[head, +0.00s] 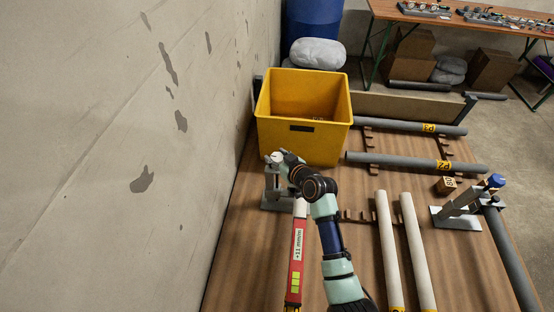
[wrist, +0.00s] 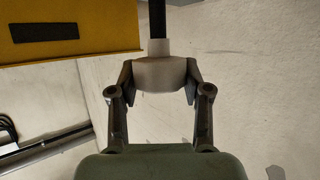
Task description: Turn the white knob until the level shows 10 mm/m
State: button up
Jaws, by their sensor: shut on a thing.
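The white knob (wrist: 160,73) sits between the two fingers of my gripper (wrist: 158,78) in the wrist view, with a dark rod running up from it. My gripper is shut on the knob, one finger against each side. In the head view my gripper (head: 277,158) is at the grey stand (head: 272,189) by the wall, and it hides most of the knob there. The red level (head: 296,265) runs from that stand toward the front. Its white label reads "+11 mm/m", with yellow-green squares below it.
A yellow crate (head: 303,148) stands just behind the stand. Two pale pipes (head: 388,250) lie to the right of my arm. Grey pipes marked P3 (head: 408,127) and P2 (head: 410,162) lie on racks behind. A second stand with a blue knob (head: 496,180) is at the right.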

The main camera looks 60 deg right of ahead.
jog(key=n+t+y+b, duration=0.1)
jog(key=b, duration=0.1)
jog(key=shift+f+n+y+b, duration=0.3)
jog(key=shift+f, duration=0.1)
jog(key=shift+r+n+y, duration=0.35)
jog(key=shift+n+y, duration=0.05)
jog(key=shift+y, duration=0.1)
jog(key=o, duration=1.2)
jog(key=shift+c, duration=0.2)
jog(key=shift+s+r, duration=0.1)
jog(key=v, duration=1.1)
jog(key=shift+s+a, duration=0.2)
jog(key=shift+s, duration=0.2)
